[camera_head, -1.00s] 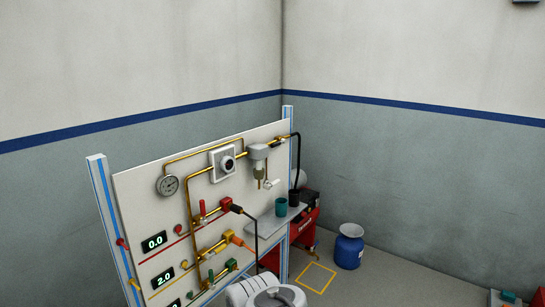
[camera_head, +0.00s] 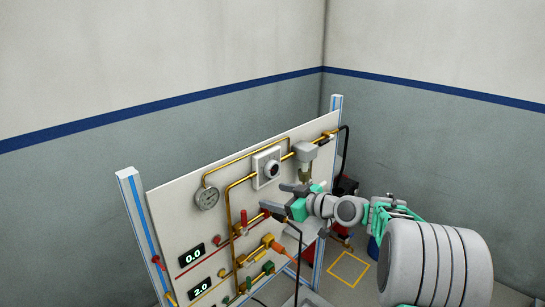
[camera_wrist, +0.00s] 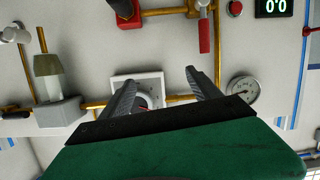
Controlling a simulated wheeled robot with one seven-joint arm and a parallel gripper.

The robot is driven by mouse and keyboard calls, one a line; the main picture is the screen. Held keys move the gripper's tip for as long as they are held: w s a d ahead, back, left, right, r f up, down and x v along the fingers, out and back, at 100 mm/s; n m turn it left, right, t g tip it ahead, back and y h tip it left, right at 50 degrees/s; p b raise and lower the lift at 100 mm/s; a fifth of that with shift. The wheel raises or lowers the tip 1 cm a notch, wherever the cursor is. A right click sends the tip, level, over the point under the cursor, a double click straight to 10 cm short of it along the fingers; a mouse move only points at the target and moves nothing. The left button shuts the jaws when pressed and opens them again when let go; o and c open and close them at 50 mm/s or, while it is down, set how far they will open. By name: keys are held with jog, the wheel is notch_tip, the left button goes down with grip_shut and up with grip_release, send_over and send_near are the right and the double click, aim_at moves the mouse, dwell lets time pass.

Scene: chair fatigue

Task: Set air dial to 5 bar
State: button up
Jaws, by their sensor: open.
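The air dial (camera_head: 271,170) is a round black knob on a white square plate, high on the upright panel. In the wrist view, which is upside down, its white plate (camera_wrist: 137,77) shows behind one finger, and the knob is partly hidden. A round pressure gauge (camera_head: 207,199) is left of the dial; the wrist view shows it too (camera_wrist: 243,91), but its reading is too small to tell. My gripper (camera_head: 274,198) is open and empty, in front of the panel and below the dial in the head view.
Brass pipes run across the panel (camera_head: 165,205), with a grey filter unit (camera_head: 305,152) right of the dial. Red, orange and green valves sit below. Digital displays read 0.0 (camera_head: 193,257) and 2.0 (camera_head: 201,287). A black hose (camera_head: 344,155) hangs at the panel's right edge.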

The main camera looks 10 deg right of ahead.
aim_at(275, 170)
jog(key=w+d+r+t+y, duration=0.1)
jog(key=w+d+r+t, duration=0.15)
jog(key=d+r, duration=0.2)
jog(key=shift+n+y, duration=0.3)
jog(key=p+x, duration=0.3)
jog(key=x, duration=0.3)
jog(key=shift+a, duration=0.1)
jog(key=shift+w+a+p, duration=0.3)
jog(key=shift+w, duration=0.05)
jog(key=c, duration=1.4)
